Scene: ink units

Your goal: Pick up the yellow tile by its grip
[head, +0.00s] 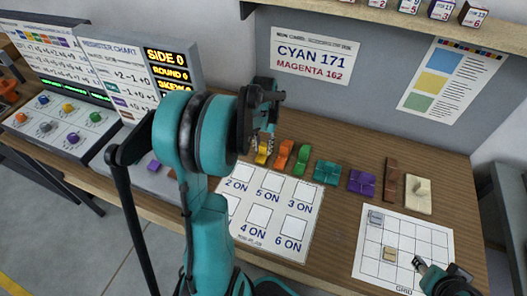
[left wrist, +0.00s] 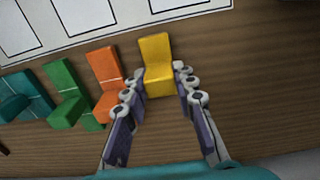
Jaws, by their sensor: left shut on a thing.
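The yellow tile (left wrist: 156,50) stands at the end of the row of coloured tiles, beside the orange one. In the left wrist view my left gripper (left wrist: 160,82) has a finger on each side of its near end and is shut on it. In the head view only part of the yellow tile (head: 262,153) shows below my left gripper (head: 266,135), most of which is hidden by its own arm. I cannot tell if the tile touches the table. My right gripper (head: 419,264) is over the grid sheet's lower right part; its jaws are too small to read.
The orange (head: 283,155), green (head: 301,160), teal (head: 326,172), purple (head: 362,182), brown (head: 390,180) and cream (head: 418,195) tiles stand along the wooden table. A numbered sheet (head: 270,240) and a grid sheet (head: 440,238) lie in front. The orange tile is close to my left fingers.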

